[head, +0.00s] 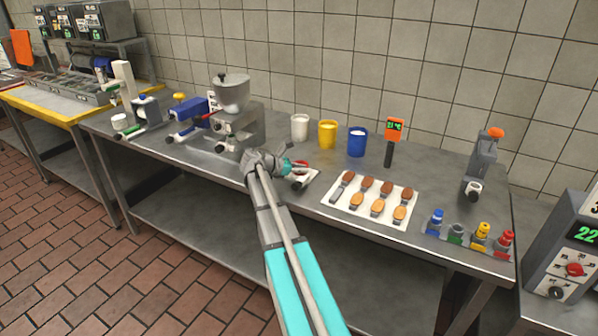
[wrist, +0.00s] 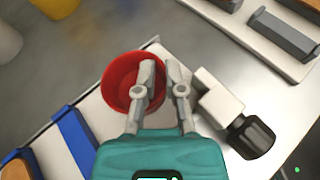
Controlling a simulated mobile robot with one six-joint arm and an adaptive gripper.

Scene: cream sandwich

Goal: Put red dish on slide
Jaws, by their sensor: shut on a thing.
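The red dish (wrist: 117,83) is a small round bowl seen from above in the wrist view. My gripper (wrist: 160,66) is shut on its right rim, with one finger over the inside and the other outside. In the head view the red dish (head: 301,164) is small and partly hidden at the tip of my gripper (head: 296,167). A pale flat plate, apparently the slide (wrist: 98,108), lies under the dish in the wrist view. I cannot tell whether the dish touches it. A white block with a black knob (wrist: 220,92) is just right of my fingers.
A white tray (head: 335,207) with several brown patties is to the right. White (head: 299,127), yellow (head: 327,134) and blue (head: 357,142) cups stand behind. A grey grinder (head: 237,122) stands left. Bare metal tabletop (head: 440,185) shows right of the tray.

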